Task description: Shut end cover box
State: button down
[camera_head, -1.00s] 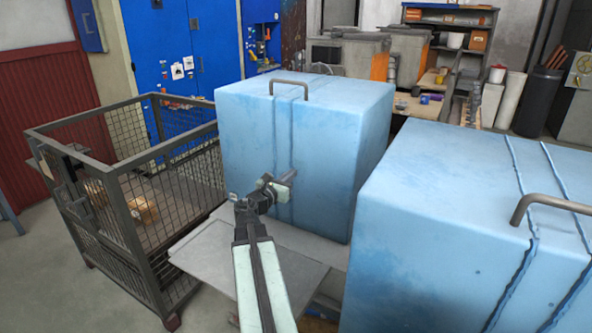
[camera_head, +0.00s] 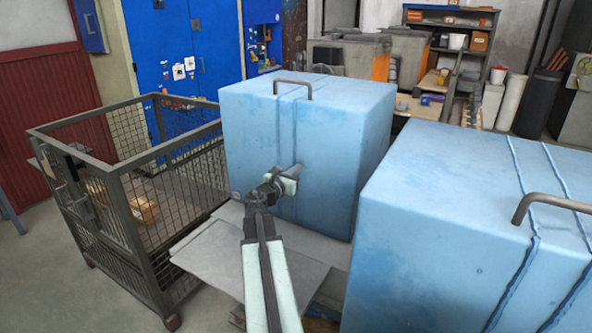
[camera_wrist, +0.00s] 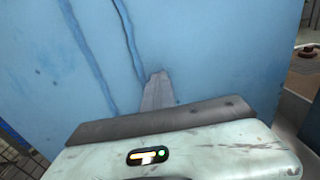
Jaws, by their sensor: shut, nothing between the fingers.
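Two blue boxes with dark handles on top stand side by side: one in the middle (camera_head: 250,140) and one at the right (camera_head: 430,240). No label tells which is the end cover box. The middle one shows no open gap. My gripper (camera_head: 294,173) is shut and empty, in front of the lower front face of the middle box. In the wrist view, the shut fingertips (camera_wrist: 158,82) point at a blue face (camera_wrist: 215,50) with two vertical grooves. I cannot tell whether they touch it.
A grey flat panel (camera_head: 215,250) lies below my arm, in front of the middle box. A wire-mesh cart (camera_head: 140,250) with a small carton (camera_head: 144,209) stands at the left. A narrow gap separates the two blue boxes. Open floor lies at the far left.

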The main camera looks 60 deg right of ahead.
jog(key=shift+d+r, duration=0.2)
jog(key=shift+d, duration=0.1)
jog(key=a, duration=0.8)
jog(key=shift+a+f, duration=0.15)
jog(key=shift+f, duration=0.05)
